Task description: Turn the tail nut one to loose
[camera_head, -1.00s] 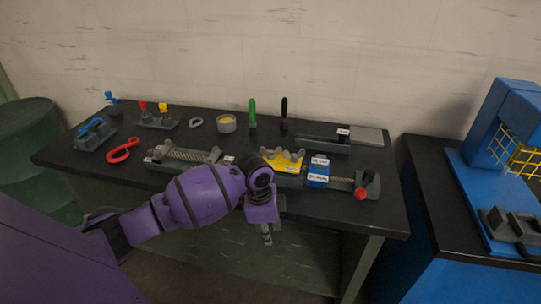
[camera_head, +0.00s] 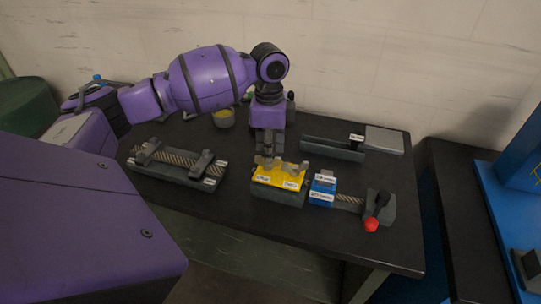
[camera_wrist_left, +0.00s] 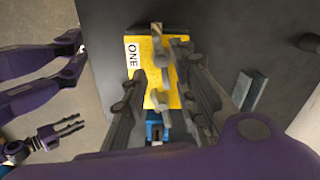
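A yellow-topped block (camera_head: 280,180) with two white labels and grey raised parts stands on the dark bench. In the left wrist view one label on its yellow top (camera_wrist_left: 175,100) reads "ONE". My left gripper (camera_head: 267,160) points down at the block's left back part. In the left wrist view its fingers (camera_wrist_left: 165,95) are apart, with a grey wing-shaped piece (camera_wrist_left: 160,70) between them; I cannot tell whether they touch it. I cannot make out which part is the tail nut. Purple and dark fingers at the lower left of that view look like my right gripper (camera_wrist_left: 65,132), small and unclear.
A blue labelled block (camera_head: 322,189) stands just right of the yellow block, then a screw and a red-knobbed crank (camera_head: 371,224). A grey screw vise (camera_head: 175,164) lies to the left. A grey channel (camera_head: 332,149) is behind. The bench front is clear.

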